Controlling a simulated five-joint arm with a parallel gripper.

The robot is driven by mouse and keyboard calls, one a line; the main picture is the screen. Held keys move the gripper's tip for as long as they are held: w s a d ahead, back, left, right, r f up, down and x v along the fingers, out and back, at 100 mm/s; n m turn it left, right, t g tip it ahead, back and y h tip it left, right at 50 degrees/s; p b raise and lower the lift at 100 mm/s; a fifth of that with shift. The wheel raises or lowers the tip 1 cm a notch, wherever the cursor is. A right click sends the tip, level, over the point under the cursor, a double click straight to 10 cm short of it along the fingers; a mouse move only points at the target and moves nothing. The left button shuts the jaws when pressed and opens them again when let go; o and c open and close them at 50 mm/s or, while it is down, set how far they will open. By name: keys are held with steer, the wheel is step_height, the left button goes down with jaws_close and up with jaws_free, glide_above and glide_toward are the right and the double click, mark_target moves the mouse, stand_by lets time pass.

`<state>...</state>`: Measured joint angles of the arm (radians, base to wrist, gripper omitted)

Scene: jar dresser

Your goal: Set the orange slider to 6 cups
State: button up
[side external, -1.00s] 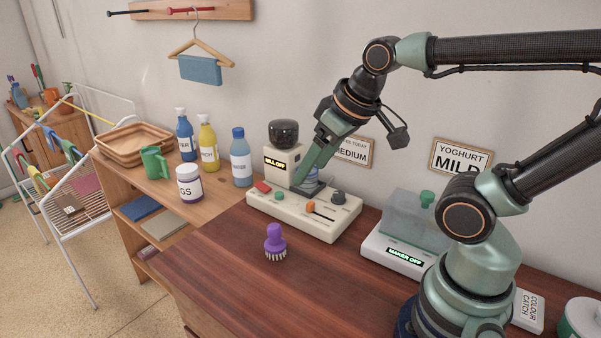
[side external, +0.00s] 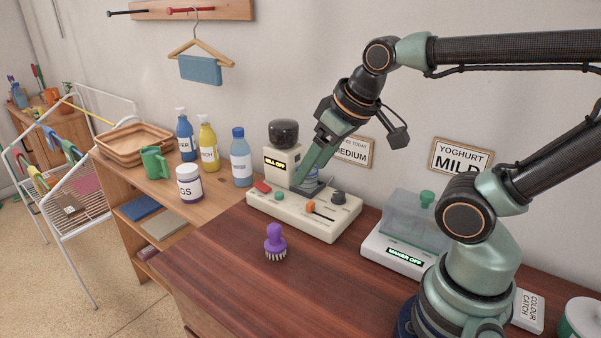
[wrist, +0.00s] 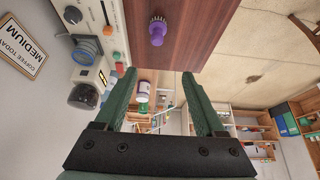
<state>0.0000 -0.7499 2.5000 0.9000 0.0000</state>
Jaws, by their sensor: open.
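The orange slider (side external: 310,206) sits on the front of the cream mill panel (side external: 290,217), near the left end of its dark slot in the side view. Its scale marks are too small to read. It also shows in the wrist view (wrist: 117,56), left of my fingers. My gripper (side external: 298,183) is open and empty, tilted down above the panel's back left, behind and left of the slider and apart from it. The wrist view shows both green fingers spread (wrist: 158,73), with nothing between them.
A red button (side external: 262,187), a green button (side external: 279,196) and a dark knob (side external: 338,198) share the panel. The mill's display (side external: 275,162) is lit. A purple brush (side external: 275,243) stands in front. The yoghurt maker (side external: 400,247) is right. The front tabletop is mostly clear.

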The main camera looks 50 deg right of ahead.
stand_by(0.4)
steer(key=shift+c, duration=1.2)
steer(key=g, duration=0.6)
glide_above(311, 203)
step_height(311, 203, down, 8)
step_height(311, 203, down, 12)
steer(key=shift+r, duration=0.15)
jaws_close()
